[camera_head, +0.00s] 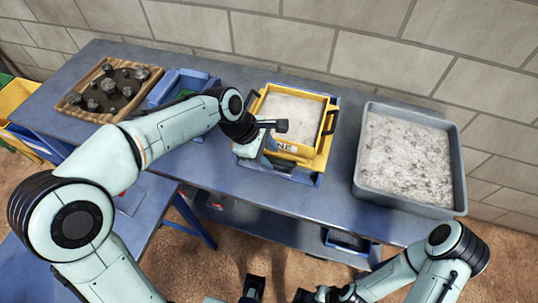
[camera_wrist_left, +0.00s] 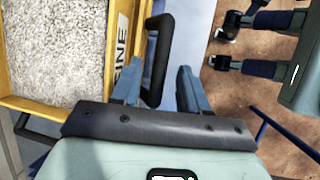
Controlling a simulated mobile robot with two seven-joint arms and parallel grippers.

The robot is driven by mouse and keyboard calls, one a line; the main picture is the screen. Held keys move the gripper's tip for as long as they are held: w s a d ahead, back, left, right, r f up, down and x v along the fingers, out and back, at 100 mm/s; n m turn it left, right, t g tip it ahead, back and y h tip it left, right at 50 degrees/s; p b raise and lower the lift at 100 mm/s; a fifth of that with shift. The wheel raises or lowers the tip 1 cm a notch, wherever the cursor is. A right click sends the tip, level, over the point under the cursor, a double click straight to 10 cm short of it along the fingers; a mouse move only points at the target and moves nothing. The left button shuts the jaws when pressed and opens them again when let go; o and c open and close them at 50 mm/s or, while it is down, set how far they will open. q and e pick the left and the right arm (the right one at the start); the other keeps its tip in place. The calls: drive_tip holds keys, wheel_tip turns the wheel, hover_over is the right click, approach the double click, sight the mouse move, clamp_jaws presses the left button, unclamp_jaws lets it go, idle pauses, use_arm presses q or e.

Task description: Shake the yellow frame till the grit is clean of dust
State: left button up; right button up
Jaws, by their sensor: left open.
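The yellow frame (camera_head: 328,135) sits on the bench, with pale grit (camera_head: 290,108) inside and a dark handle on each side. It also shows in the left wrist view (camera_wrist_left: 70,104), with coarse pale grit (camera_wrist_left: 52,45). My left gripper (camera_head: 258,150) is at the frame's near left part. Its two fingers (camera_wrist_left: 160,85) are open, one on each side of a black handle (camera_wrist_left: 160,45) in the wrist picture. I cannot tell whether they touch it.
A grey tray (camera_head: 362,165) of pale dusty material stands right of the frame. A wooden tray (camera_head: 70,107) with dark rocks is at the far left, beside a blue bin (camera_head: 200,80). A block wall (camera_head: 380,65) closes off the back. Some bench (camera_head: 225,185) in front is clear.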

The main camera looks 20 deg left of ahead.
use_arm(q)
drive_tip(key=shift+w+d+f, duration=0.1)
drive_tip(key=shift+d+f, duration=0.1)
drive_tip(key=shift+f, duration=0.2)
drive_tip(key=shift+c, duration=0.2)
clamp_jaws()
drive_tip(key=w+p, duration=0.2)
drive_tip(key=w, duration=0.1)
drive_tip(key=shift+w, duration=0.15)
use_arm(e)
drive_tip(key=shift+w+r, duration=0.25)
drive_tip(key=shift+r, duration=0.3)
drive_tip(key=shift+w+r, duration=0.2)
drive_tip(key=shift+r, duration=0.35)
use_arm(q)
drive_tip(key=shift+o, duration=0.2)
unclamp_jaws()
drive_tip(key=shift+s, duration=0.25)
